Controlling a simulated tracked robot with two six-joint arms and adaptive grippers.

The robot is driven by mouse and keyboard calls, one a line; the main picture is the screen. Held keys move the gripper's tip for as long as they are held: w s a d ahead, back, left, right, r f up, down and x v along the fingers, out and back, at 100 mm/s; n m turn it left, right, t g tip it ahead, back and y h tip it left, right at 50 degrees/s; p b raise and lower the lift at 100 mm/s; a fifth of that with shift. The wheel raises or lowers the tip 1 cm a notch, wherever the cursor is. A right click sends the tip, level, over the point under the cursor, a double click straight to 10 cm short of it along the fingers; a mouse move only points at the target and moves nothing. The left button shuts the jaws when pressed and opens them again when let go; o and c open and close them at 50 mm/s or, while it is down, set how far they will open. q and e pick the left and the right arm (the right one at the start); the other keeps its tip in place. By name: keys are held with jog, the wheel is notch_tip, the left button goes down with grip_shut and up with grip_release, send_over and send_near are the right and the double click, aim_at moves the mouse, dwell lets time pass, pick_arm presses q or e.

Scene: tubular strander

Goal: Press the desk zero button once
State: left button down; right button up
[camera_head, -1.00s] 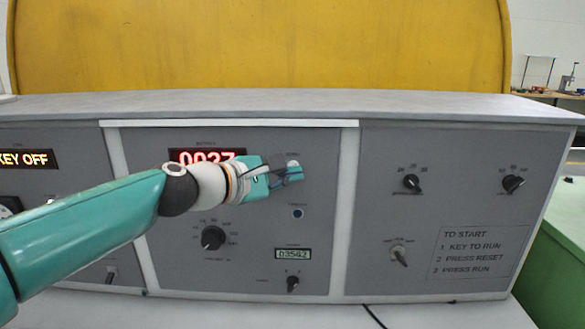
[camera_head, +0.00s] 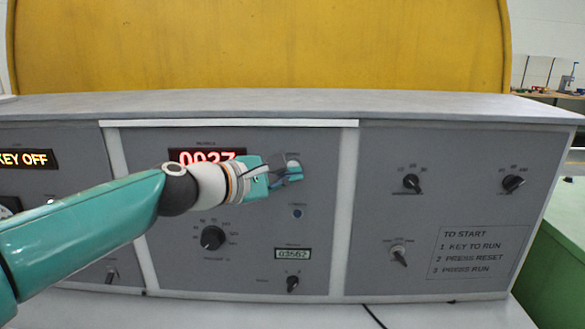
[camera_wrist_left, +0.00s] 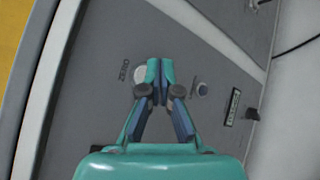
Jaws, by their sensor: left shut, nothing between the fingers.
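The zero button (camera_wrist_left: 140,75) is a pale round cap on the grey desk panel, beside a ZERO label in the left wrist view. It is partly covered by my fingers there. In the head view only a pale bit of the button (camera_head: 293,163) shows behind the gripper. My left gripper (camera_head: 299,172) is shut and empty. Its fingertips (camera_wrist_left: 160,64) are just beside the button in the wrist view. I cannot tell whether they touch it. My right gripper is not in view.
A red display (camera_head: 207,157) reading 0027 is partly hidden by my left arm. A small dark button (camera_head: 297,213), a counter (camera_head: 293,254) and a rotary knob (camera_head: 212,238) sit below. The right panel has several knobs and a TO START label (camera_head: 478,252).

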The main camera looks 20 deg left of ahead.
pick_arm(q)
jog(key=shift+w, duration=0.1)
jog(key=shift+w+a, duration=0.1)
jog(key=shift+w, duration=0.2)
jog(key=shift+w+a, duration=0.15)
jog(key=shift+w, duration=0.2)
dwell(0.7)
jog(key=shift+s, duration=0.15)
jog(key=shift+s+d, duration=0.2)
jog(key=shift+s, duration=0.45)
jog(key=s, duration=0.2)
jog(key=s+d, duration=0.1)
jog(key=s, duration=0.1)
jog(key=shift+s+d, duration=0.2)
jog(key=shift+s, duration=0.2)
